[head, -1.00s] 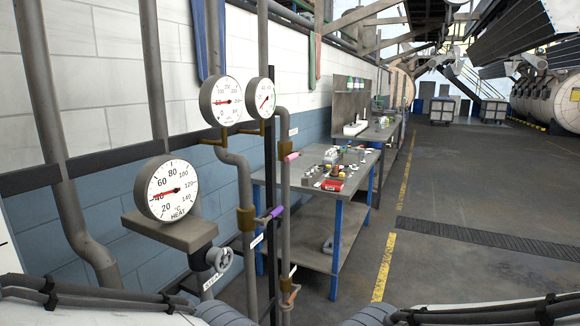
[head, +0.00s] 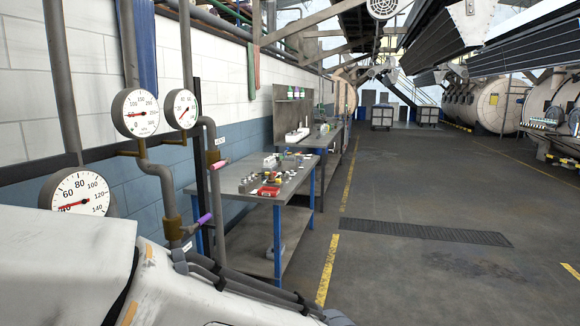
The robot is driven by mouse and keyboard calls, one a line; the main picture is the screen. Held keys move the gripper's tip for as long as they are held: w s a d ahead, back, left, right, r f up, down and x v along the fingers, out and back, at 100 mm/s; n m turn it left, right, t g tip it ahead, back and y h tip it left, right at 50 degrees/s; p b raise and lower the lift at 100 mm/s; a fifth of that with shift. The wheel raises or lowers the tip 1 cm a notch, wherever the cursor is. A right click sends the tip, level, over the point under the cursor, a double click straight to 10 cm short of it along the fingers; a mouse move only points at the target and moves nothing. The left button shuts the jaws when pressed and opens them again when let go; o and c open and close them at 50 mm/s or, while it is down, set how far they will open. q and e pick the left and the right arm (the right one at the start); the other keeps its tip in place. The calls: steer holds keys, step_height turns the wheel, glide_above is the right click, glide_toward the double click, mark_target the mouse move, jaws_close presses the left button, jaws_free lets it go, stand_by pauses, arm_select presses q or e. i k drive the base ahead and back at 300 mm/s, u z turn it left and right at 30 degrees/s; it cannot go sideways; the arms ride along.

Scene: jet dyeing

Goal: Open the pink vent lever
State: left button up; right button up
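The pink lever (head: 217,166) is a small handle on the right-hand vertical grey pipe at the left, below two round gauges. A purple lever (head: 204,219) sits lower, beside another brass valve (head: 172,228). My white left arm link fills the lower left and hides the lower pipes. Neither of my grippers shows, and no gripper is seen at the pink lever.
A heat gauge (head: 78,196) is partly hidden behind my arm. A metal workbench (head: 235,185) with small jars and a red item stands just right of the pipes. Open floor (head: 420,200) with a drain grate (head: 425,232) lies to the right.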

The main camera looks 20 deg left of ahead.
mark_target(214, 167)
steer(key=z, duration=0.2)
steer(key=i, duration=1.25)
steer(key=u, duration=1.65)
